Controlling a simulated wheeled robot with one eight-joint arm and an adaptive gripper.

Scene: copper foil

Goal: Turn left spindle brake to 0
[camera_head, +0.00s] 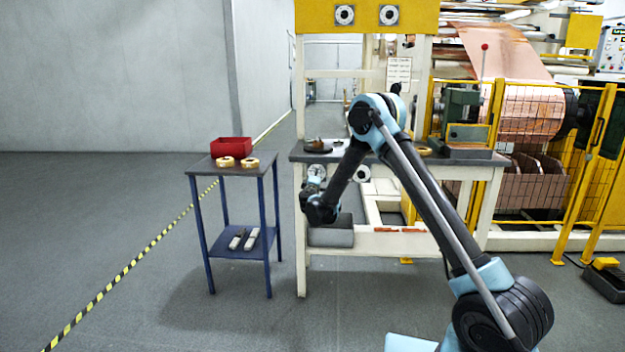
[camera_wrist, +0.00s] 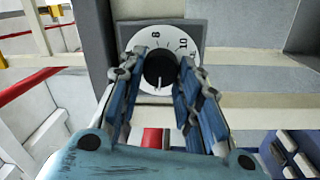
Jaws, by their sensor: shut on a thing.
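The left spindle brake is a white round dial (camera_wrist: 188,52) with a black knob (camera_wrist: 160,64), set on a grey plate. The figures 8 and 10 show along its upper edge; the fingers hide much of the rest. A pale mark on the knob points down in the wrist view. My gripper (camera_wrist: 159,82) has its two blue fingers on either side of the knob, shut on it. In the head view the left dial (camera_head: 317,171) sits below the bench top, partly hidden by my gripper (camera_head: 316,187). The right dial (camera_head: 362,174) is to its right.
The bench top (camera_head: 465,153) above carries a green vice-like device (camera_head: 462,105). A grey bin (camera_head: 331,236) stands below. A blue-legged side table (camera_head: 205,168) with a red box (camera_head: 231,147) is to the left. Yellow guarding (camera_head: 495,110) is right. Floor at left is clear.

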